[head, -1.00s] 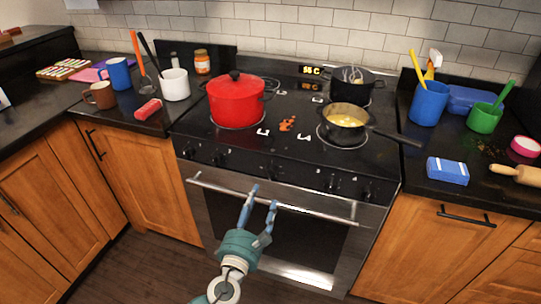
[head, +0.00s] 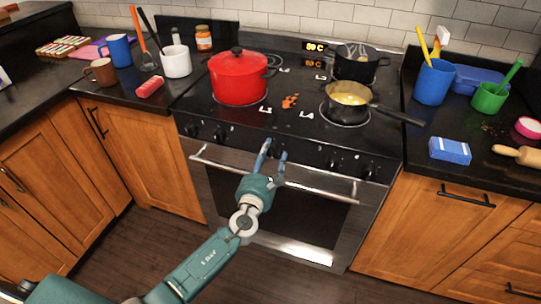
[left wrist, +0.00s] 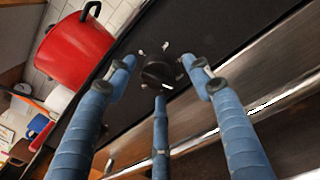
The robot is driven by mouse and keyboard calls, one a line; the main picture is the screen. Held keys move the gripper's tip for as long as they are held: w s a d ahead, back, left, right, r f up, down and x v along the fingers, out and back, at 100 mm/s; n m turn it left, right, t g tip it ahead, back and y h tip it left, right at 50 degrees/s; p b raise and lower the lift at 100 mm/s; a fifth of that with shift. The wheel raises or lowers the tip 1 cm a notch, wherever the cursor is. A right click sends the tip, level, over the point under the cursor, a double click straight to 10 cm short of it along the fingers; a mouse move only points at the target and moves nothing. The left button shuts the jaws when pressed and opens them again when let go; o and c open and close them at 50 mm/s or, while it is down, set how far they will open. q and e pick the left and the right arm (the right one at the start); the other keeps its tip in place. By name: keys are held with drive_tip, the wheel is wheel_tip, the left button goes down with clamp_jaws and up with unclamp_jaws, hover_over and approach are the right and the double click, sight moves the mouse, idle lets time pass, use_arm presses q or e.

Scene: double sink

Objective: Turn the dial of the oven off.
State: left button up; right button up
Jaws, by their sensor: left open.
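The oven (head: 275,185) stands in the middle of the head view, its knobs on the black front panel above the door handle. My left gripper (head: 274,153) is at the middle of this panel, its fingers open and pointing at it. In the left wrist view, a round black dial (left wrist: 158,71) lies between the spread fingertips of my left gripper (left wrist: 158,77). Whether any finger touches it I cannot tell. The gripper largely hides this dial in the head view. The right gripper is not in view.
A red pot (head: 238,80), a pan with yellow food (head: 349,97) and a dark pot (head: 356,66) stand on the stovetop. The pan's handle sticks out right. The oven door's handle bar (head: 320,190) runs below the panel. A lit display (head: 315,46) is at the back.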

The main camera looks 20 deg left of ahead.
use_arm(q)
drive_tip(key=c, duration=1.1)
drive_tip(key=shift+s, duration=0.1)
drive_tip(key=shift+c, duration=0.3)
drive_tip(key=shift+f, duration=0.2)
